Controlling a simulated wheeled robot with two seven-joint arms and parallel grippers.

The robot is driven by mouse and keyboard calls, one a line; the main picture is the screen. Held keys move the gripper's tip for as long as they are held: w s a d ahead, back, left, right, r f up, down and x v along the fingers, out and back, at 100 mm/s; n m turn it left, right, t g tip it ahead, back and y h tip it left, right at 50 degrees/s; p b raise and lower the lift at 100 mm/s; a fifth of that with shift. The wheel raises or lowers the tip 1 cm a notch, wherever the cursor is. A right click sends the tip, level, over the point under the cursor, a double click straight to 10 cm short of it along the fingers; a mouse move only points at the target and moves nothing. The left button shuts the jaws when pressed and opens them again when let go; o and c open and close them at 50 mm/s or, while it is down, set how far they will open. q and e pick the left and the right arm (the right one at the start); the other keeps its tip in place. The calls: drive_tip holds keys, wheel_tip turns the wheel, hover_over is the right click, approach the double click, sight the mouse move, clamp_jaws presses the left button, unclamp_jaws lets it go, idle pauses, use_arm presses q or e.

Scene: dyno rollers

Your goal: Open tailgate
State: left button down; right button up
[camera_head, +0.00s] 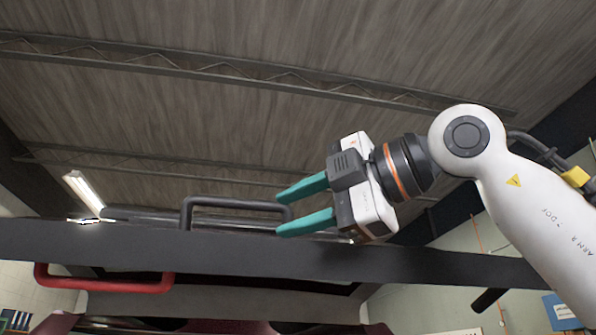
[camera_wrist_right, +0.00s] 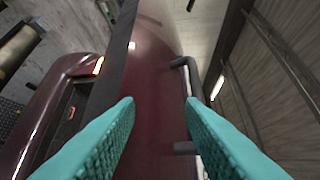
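A dark grey bar handle (camera_head: 235,201) stands on top of a long dark beam (camera_head: 150,245) in the head view. In the right wrist view this handle (camera_wrist_right: 192,72) stands off a dark red body panel (camera_wrist_right: 155,80), which I take to be the tailgate. My right gripper (camera_head: 281,213) is open, with teal fingers pointing left at the handle's right end. In the wrist view the handle shows between the fingers, closer to the right one; I cannot tell whether they touch. My left gripper is not in view.
A red handle (camera_head: 105,284) hangs under the beam at the left. A ceiling lamp (camera_head: 84,193) and roof trusses are above. The wrist view shows a red vehicle part (camera_wrist_right: 55,100) with a light at the left. The space above the beam looks free.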

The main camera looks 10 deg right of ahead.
drive_tip(key=w, duration=0.2)
drive_tip(key=w+f, duration=0.1)
drive_tip(key=w, duration=0.1)
drive_tip(key=w+f, duration=0.1)
drive_tip(key=w, duration=0.1)
drive_tip(key=shift+d+f, duration=0.1)
drive_tip(key=shift+f, duration=0.1)
drive_tip(key=shift+s+d+r, duration=0.1)
drive_tip(key=shift+s, duration=0.65)
drive_tip(key=shift+w+d+f, duration=0.2)
drive_tip(key=shift+w+d, duration=0.2)
drive_tip(key=shift+w, duration=0.35)
drive_tip(key=shift+s+d+r, duration=0.15)
drive_tip(key=shift+s, duration=0.3)
drive_tip(key=shift+b+v, duration=0.3)
drive_tip(key=shift+v, duration=1.9)
drive_tip(key=v, duration=0.7)
drive_tip(key=shift+d+r, duration=0.2)
drive_tip(key=shift+r, duration=0.2)
